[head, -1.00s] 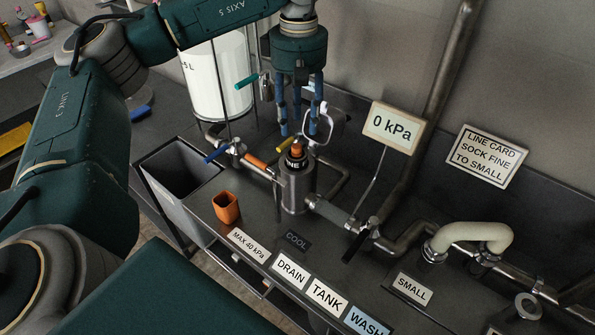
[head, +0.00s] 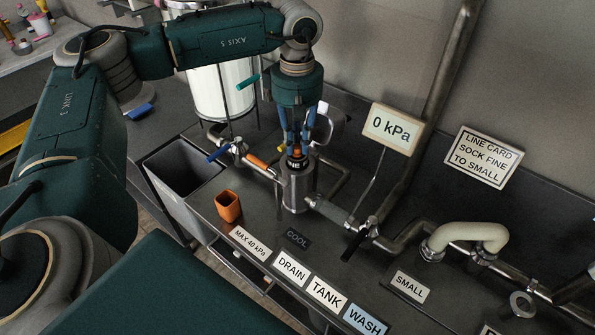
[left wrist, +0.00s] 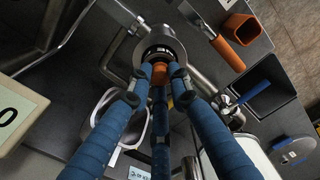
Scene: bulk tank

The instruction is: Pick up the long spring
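My left gripper (head: 296,150) points down over the upright steel housing (head: 297,190) on the bench. Its blue fingers are close around a small orange-topped piece (left wrist: 160,68) at the housing's open top. The left wrist view shows the fingertips on either side of this piece; I cannot tell whether they press on it. A dark and pale band shows just below the fingertips in the head view. I cannot make out spring coils, so I cannot tell whether this piece belongs to the long spring. My right gripper is not in view.
An orange cup (head: 228,206) and a grey bin (head: 185,175) stand left of the housing. Pipes with valve handles meet the housing on both sides. A white jug (head: 327,125) is close behind the gripper. A 0 kPa display (head: 393,128) stands to the right.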

